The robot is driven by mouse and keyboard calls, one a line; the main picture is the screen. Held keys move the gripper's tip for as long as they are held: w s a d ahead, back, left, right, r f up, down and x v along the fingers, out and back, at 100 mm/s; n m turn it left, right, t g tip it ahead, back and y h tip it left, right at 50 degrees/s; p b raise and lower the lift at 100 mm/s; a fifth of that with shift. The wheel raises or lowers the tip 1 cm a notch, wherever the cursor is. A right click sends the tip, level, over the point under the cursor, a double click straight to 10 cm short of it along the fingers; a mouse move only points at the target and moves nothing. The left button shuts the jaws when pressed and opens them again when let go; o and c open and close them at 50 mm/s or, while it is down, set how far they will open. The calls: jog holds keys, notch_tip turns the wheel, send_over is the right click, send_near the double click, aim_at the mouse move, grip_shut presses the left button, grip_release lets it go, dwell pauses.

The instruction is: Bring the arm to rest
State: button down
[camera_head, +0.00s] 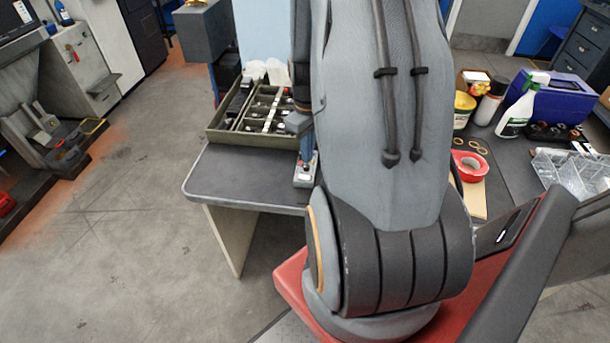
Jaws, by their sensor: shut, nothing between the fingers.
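My arm, large and grey with dark joints, rises through the middle of the view and hides much of the bench behind it. A dark narrow end part of it, my gripper (300,123), shows only in part at the arm's left edge, above the bench (238,177). Its jaws are shut and hold nothing; the fingertips are mostly hidden. A small grey device (304,176) with a red spot stands on the bench just below it. I cannot tell from this view whether the two touch.
A divided tray (222,137) with dark parts stands at the bench's back left. The floor at left is mostly open.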

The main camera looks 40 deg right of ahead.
dwell(0.3)
jog(key=s+a+r+b, duration=0.1)
jog(key=a+r, duration=0.2)
jog(key=a, duration=0.5)
jog(key=a+r+m+t+b, duration=0.1)
jog(key=a+r, duration=0.2)
jog(key=a, duration=0.5)
jog(key=s+a+r+m+b, duration=0.1)
jog(key=a+r+b, duration=0.1)
jog(key=a, duration=0.6)
jog(key=shift+s+a+r, duration=0.25)
jog(key=shift+s+r, duration=0.05)
jog(key=shift+r, duration=0.25)
